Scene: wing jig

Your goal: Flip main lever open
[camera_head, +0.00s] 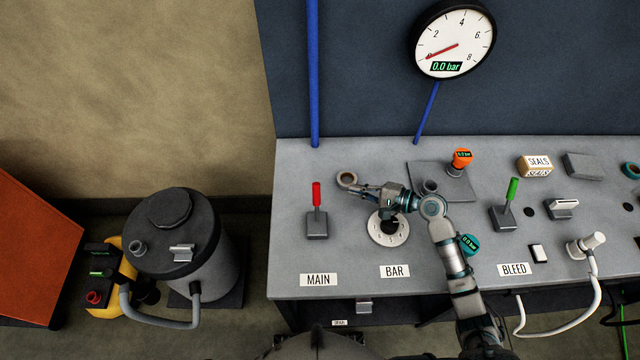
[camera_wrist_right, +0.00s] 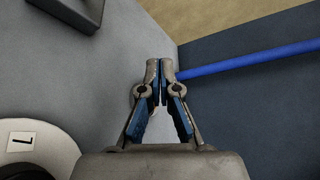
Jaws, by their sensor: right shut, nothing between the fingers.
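The main lever (camera_head: 317,196) has a red handle and stands upright on a grey base block behind the MAIN label (camera_head: 318,280). My right gripper (camera_head: 340,187) is shut and empty, to the right of the red handle and apart from it. A dark block (camera_wrist_right: 72,10) shows at the upper left there. My left gripper is not in view.
The round BAR dial (camera_head: 388,228) lies under my right arm. A green-handled lever (camera_head: 512,190) stands behind the BLEED label. The wall gauge (camera_head: 453,40) reads 0.0 bar. A blue pipe (camera_head: 313,75) runs up the wall. The bench (camera_head: 290,245) is clear left of the main lever.

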